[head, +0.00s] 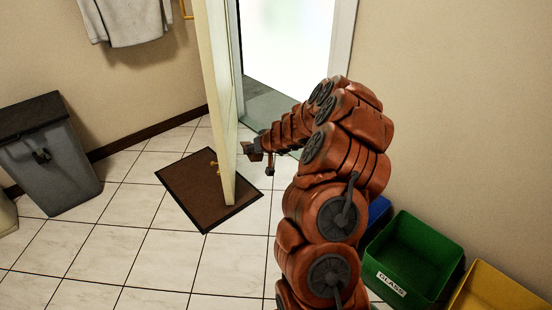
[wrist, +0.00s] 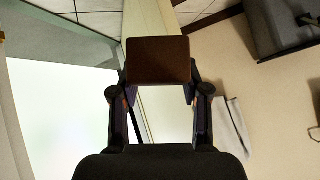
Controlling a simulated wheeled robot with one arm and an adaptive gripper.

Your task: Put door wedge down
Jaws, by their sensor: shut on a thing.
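The door wedge (wrist: 158,60) shows in the wrist view as a dark brown block with a flat rectangular face. My gripper (wrist: 158,82) is shut on it, with one dark finger on each side. In the head view my gripper (head: 254,149) is small, at the end of my red arm, close to the right of the open door's edge and above the floor. The wedge is too small there to make out clearly.
A cream door (head: 219,90) stands open over a brown mat (head: 193,187). The bright doorway (head: 288,45) is behind my arm. A grey bin (head: 48,160) stands at left. A green crate (head: 415,250) and a yellow crate (head: 495,290) stand at right. Tiled floor at front left is clear.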

